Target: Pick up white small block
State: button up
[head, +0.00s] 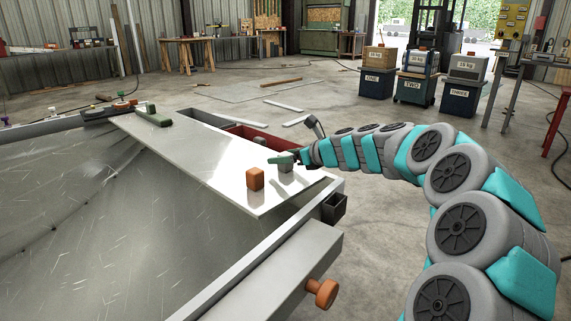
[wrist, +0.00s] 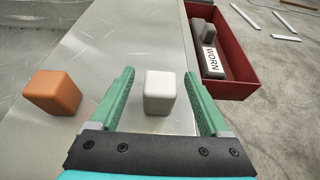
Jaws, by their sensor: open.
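The white small block (wrist: 160,92) sits on the pale metal board, between the two green fingers of my gripper (wrist: 160,98) in the wrist view. In the head view the white block (head: 286,163) is partly hidden by my gripper (head: 290,158), which reaches in from the right. The gripper is open and holds nothing.
An orange block (wrist: 52,92) stands left of the left finger; it also shows in the head view (head: 255,179). A red tray (wrist: 238,72) holding a grey piece labelled WORN lies beyond the board's right edge.

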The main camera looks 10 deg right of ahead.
grip_shut()
dwell(0.6)
